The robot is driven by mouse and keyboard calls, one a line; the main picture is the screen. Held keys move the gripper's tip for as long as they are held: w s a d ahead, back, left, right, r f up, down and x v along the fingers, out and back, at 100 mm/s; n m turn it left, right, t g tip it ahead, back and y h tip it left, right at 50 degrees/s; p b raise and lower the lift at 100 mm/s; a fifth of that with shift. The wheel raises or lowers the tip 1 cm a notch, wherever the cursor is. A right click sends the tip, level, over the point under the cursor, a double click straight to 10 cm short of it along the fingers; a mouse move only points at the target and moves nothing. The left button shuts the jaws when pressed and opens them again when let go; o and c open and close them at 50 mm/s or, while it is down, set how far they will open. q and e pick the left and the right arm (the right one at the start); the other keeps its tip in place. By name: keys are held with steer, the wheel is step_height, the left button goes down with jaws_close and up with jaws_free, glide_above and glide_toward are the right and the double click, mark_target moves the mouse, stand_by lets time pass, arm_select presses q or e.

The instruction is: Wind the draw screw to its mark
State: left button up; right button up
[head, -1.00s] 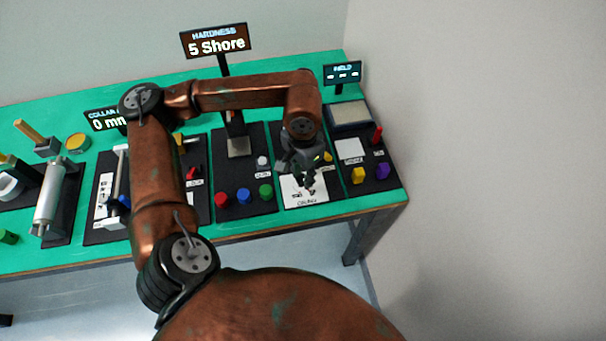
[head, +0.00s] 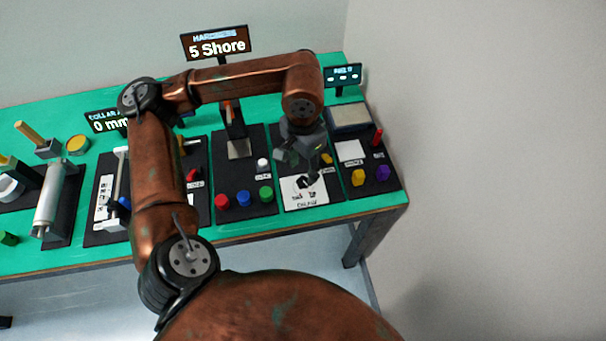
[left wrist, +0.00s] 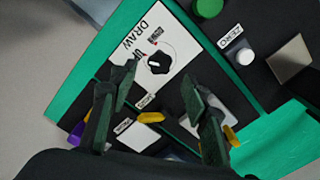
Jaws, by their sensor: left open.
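The draw screw is a black knob (left wrist: 159,62) on a white plate (left wrist: 178,42) printed DRAW, with a curved line and small marks around it. In the head view the plate (head: 312,196) lies on a dark panel, with the dark knob (head: 307,182) just below my gripper. My left gripper (left wrist: 160,76) is open and empty; its two green-black fingers straddle the view below the knob, apart from it as far as I can tell. In the head view the left gripper (head: 302,168) hangs over the plate. My right gripper is not in view.
A white button (left wrist: 245,57) labelled ZERO and a green button (left wrist: 208,7) are on the neighbouring panel. Yellow and purple pieces (head: 358,177) (head: 383,172) stand right of the plate. A hardness display (head: 217,47) reads 5 Shore. A grey wall is at the right.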

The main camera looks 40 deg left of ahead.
mark_target(303, 181)
arm_select(q)
step_height(303, 181, up, 7)
steer(key=shift+f, duration=0.15)
stand_by(0.5)
